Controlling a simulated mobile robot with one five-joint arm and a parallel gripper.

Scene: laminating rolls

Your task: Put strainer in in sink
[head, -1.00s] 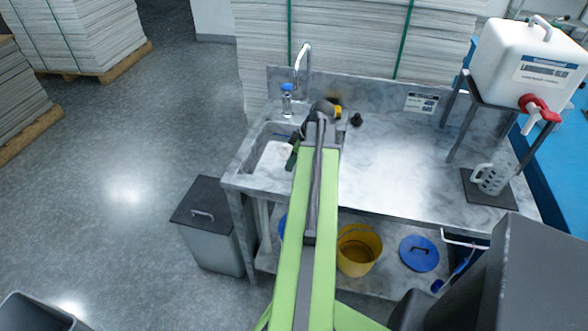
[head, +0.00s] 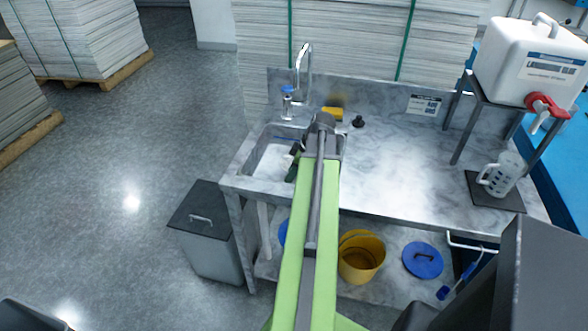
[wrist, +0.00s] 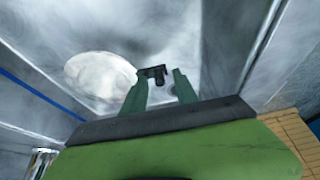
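The sink basin (head: 256,166) is set in the left end of the grey marble counter. My gripper (head: 293,166) reaches down over the basin's right part, mostly hidden by my arm. In the wrist view its two green fingers (wrist: 159,75) stand apart. A small black piece (wrist: 154,74) shows between the fingertips; I cannot tell whether it is held or lies beyond them. A pale round shape (wrist: 100,76) lies to its left. A small black knobbed piece, possibly the strainer (head: 358,121), sits on the counter right of the sink.
A tap (head: 302,60) and a blue-topped bottle (head: 287,100) stand behind the sink. A yellow block (head: 332,113) lies behind my gripper. A clear jug (head: 499,177) and white tank (head: 530,65) are at the right. The counter's middle is clear.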

